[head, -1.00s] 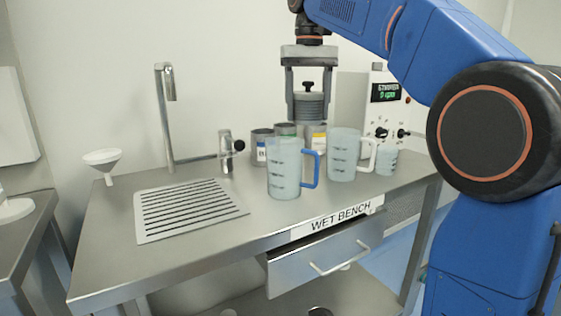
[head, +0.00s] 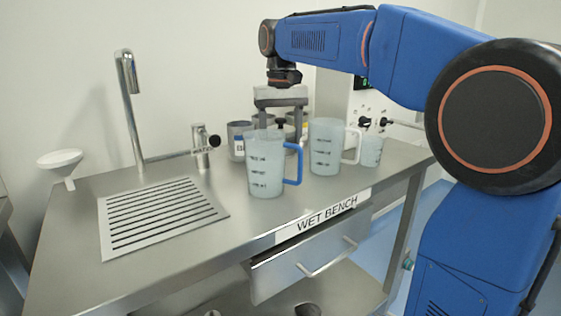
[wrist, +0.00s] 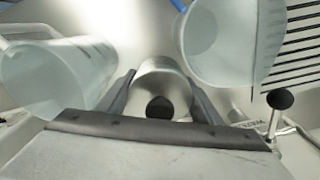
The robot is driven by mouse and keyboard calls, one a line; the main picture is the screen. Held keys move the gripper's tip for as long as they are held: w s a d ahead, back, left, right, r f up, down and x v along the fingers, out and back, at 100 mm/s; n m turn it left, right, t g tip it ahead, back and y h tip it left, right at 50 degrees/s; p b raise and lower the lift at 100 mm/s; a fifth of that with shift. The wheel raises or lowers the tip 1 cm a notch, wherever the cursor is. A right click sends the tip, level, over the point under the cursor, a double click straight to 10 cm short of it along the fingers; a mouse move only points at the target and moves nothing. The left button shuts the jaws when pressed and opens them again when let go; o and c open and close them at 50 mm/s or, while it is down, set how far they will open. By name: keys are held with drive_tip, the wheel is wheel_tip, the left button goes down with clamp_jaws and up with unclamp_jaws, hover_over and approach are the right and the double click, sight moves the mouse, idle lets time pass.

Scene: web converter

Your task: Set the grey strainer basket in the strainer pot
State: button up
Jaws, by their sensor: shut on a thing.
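My gripper (head: 281,118) is shut on the grey strainer basket, low over the back of the wet bench. The basket's black knob (head: 281,123) shows between the fingers. In the wrist view the grey basket (wrist: 160,75) and its knob (wrist: 160,107) sit between the two fingers. Several grey metal pots stand behind the blue-handled jug, one of them a labelled pot (head: 238,141) at the left. I cannot tell which is the strainer pot. The jug hides the basket's lower part, so I cannot tell whether it is inside a pot.
The blue-handled jug (head: 266,170) stands just in front of the gripper, and a white-handled jug (head: 326,150) and a small beaker (head: 371,151) stand to the right. A tap (head: 128,100), a valve with a black knob (head: 213,141), a slotted drain (head: 165,215) and a funnel (head: 60,160) are left.

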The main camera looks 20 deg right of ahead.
drive_tip(key=shift+f, duration=2.7)
drive_tip(key=shift+f, duration=0.1)
drive_tip(key=o, duration=1.1)
